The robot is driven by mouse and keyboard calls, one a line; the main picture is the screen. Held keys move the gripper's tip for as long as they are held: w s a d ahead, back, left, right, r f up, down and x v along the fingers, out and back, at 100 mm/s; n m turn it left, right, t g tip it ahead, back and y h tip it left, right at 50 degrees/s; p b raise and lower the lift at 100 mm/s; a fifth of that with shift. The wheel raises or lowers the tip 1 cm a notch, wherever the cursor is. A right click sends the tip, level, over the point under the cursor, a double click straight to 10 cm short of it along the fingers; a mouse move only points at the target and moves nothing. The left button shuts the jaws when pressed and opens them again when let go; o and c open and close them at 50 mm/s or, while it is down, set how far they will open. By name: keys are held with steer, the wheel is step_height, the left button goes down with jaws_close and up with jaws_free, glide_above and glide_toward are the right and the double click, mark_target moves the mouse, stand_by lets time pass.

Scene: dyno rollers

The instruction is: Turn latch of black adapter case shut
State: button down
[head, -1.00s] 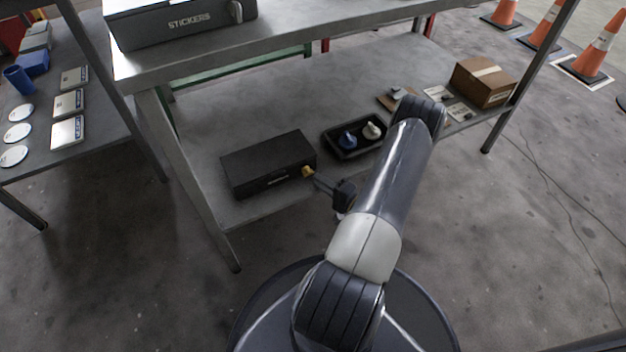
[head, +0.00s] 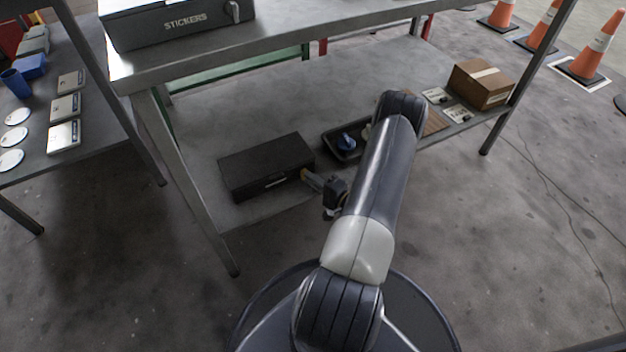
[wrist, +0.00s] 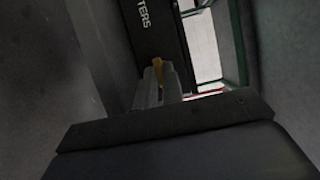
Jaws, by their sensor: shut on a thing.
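The black adapter case (head: 262,162) sits on the lower shelf of the grey bench. Its front faces me, with a pale label and a yellow latch (head: 303,174) at the right end of that front. My gripper (head: 312,180) is at the latch, reaching in from the right. In the wrist view the case (wrist: 152,30) shows its dark face with white lettering ending in "TERS". There my gripper (wrist: 158,82) is shut on the yellow latch (wrist: 158,70), whose tip shows between the fingers. The fingers hide most of the latch, so its exact angle is hard to tell.
A black tray (head: 341,153) with a blue item stands right of the case, partly behind my arm. A cardboard box (head: 481,84) and small cards lie farther right. The upper shelf (head: 300,42) carries a grey STICKERS case (head: 180,24). A bench leg (head: 190,185) stands left of the case.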

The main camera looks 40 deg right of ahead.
stand_by(0.3)
steer(key=n, duration=0.1)
steer(key=n+g+p, duration=0.1)
steer(key=n, duration=0.2)
steer(key=shift+r+g+h, duration=0.25)
steer(key=shift+g+h, duration=0.15)
steer(key=n, duration=0.1)
steer(key=n+g+h, duration=0.1)
steer(key=n, duration=0.1)
steer(key=shift+a+r+n+p, duration=0.1)
steer(key=shift+a+n+p, duration=0.05)
steer(key=shift+n+p, duration=0.2)
steer(key=n+g+h+b, duration=0.1)
steer(key=n+h+b, duration=0.1)
steer(key=n, duration=0.1)
steer(key=shift+a+n+g+h, duration=0.15)
steer(key=shift+n+g+h, duration=0.1)
steer(key=shift+g+h, duration=0.05)
steer(key=shift+a+n+h+b, duration=0.1)
steer(key=shift+n+h+b, duration=0.6)
steer(key=shift+n+b, duration=0.5)
steer(key=shift+r, duration=0.1)
steer(key=c, duration=1.8)
jaws_free()
steer(key=p+v, duration=0.3)
steer(key=v, duration=0.7)
steer(key=shift+s+a+r, duration=0.2)
steer(key=shift+s+r, duration=0.05)
